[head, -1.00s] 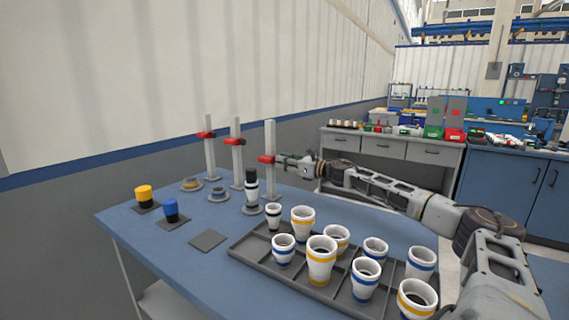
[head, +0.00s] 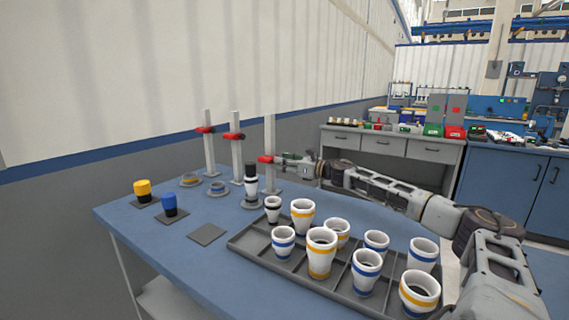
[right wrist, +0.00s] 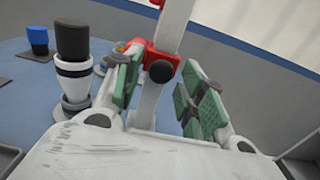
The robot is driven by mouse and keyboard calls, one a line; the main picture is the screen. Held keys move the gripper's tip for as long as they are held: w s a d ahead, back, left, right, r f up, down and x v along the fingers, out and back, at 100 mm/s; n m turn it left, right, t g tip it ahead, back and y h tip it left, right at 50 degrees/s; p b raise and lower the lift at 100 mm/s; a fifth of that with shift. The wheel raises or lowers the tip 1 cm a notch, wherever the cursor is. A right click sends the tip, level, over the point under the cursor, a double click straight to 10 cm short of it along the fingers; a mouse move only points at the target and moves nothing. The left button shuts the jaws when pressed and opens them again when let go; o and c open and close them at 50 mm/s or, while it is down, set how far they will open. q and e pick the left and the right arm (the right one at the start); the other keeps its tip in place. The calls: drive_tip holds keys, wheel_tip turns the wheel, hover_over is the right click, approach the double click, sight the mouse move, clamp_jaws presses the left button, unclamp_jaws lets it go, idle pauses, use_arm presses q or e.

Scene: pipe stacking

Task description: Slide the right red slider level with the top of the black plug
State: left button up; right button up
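The right red slider (head: 265,159) is on the rightmost upright post (head: 270,135); it also shows in the right wrist view (right wrist: 140,48), with a dark knob. My right gripper (head: 278,160) reaches it from the right. In the head view the slider appears slightly higher than the plug's top. My left gripper is out of view.
Two other posts (head: 208,150) with red sliders (head: 233,136) stand to the left. A yellow plug (head: 142,187) and a blue plug (head: 168,201) stand on the blue table (head: 180,262). A grey tray (head: 262,257) of white cups fills the front right.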

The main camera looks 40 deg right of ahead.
drive_tip(key=shift+r, duration=0.3)
drive_tip(key=shift+r, duration=4.8)
